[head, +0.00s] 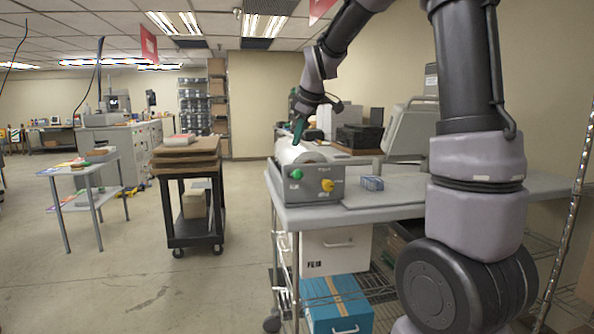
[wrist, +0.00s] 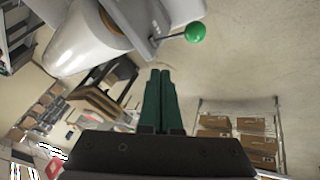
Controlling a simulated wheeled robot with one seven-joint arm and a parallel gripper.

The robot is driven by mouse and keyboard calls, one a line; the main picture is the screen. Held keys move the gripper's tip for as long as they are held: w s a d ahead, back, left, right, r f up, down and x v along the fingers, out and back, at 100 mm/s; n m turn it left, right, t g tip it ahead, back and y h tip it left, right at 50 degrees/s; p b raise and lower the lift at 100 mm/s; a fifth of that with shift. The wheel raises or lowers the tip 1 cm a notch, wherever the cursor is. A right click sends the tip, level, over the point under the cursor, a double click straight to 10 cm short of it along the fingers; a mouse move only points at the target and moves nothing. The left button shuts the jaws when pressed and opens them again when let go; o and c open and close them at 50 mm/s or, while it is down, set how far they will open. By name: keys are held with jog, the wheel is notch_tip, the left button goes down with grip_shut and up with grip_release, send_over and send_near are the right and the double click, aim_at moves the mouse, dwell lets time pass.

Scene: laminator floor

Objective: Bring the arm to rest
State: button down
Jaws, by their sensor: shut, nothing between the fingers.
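My gripper (head: 299,130) hangs above the laminator's white roll in the head view, its green fingers pointing down. In the wrist view my gripper (wrist: 160,73) shows its two green fingers side by side and closed, with nothing between them. In the wrist view the roll (wrist: 88,40) and a green ball-ended lever (wrist: 194,32) are close to the fingers.
A teal box (head: 337,306) sits on the lower shelf. The floor at the left front is clear.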

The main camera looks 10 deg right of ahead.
jog(key=s+d+r+m, duration=0.1)
jog(key=s+m, duration=0.6)
jog(key=s, duration=0.7)
jog(key=s+d+r+m+t, duration=0.1)
jog(key=s+d+m, duration=0.3)
jog(key=s+m, duration=0.4)
jog(key=s, duration=0.7)
jog(key=shift+s+d, duration=0.15)
jog(key=shift+s, duration=0.15)
jog(key=shift+r, duration=0.1)
